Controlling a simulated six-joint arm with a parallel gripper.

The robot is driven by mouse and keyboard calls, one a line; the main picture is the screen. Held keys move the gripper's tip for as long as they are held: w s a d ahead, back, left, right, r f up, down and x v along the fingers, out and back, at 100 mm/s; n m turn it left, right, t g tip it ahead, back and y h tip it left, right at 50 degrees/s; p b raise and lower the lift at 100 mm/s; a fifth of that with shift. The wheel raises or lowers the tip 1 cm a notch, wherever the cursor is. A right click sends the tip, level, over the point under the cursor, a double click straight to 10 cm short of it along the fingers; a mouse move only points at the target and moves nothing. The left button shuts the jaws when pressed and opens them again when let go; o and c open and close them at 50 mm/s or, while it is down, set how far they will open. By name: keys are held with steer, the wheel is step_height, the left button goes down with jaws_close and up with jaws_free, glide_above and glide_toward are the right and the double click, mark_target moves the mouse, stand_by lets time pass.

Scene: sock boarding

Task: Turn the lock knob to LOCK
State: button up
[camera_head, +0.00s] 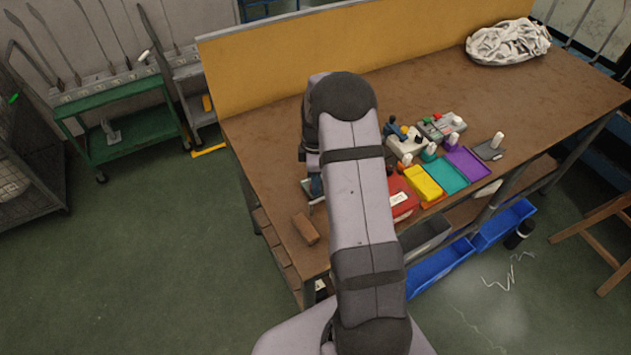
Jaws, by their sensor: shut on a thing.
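My gripper (314,190) shows only in part, low over the left side of the table, beside and behind my own forearm. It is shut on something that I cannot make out. I cannot pick out a lock knob or a LOCK mark; the arm covers the middle of the work area. A red box (401,199) with a white label shows just right of the arm, partly hidden by it.
A brown block (305,229) lies near the table's (275,140) left front. Yellow (423,183), teal (447,175) and purple (467,162) trays stand right of the red box, with small devices behind. A white cloth heap (508,42) lies far right.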

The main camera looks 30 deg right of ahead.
steer(key=shift+m, duration=0.5)
steer(key=o, duration=1)
steer(key=shift+r, duration=0.1)
steer(key=shift+o, duration=0.2)
steer(key=shift+n, duration=0.3)
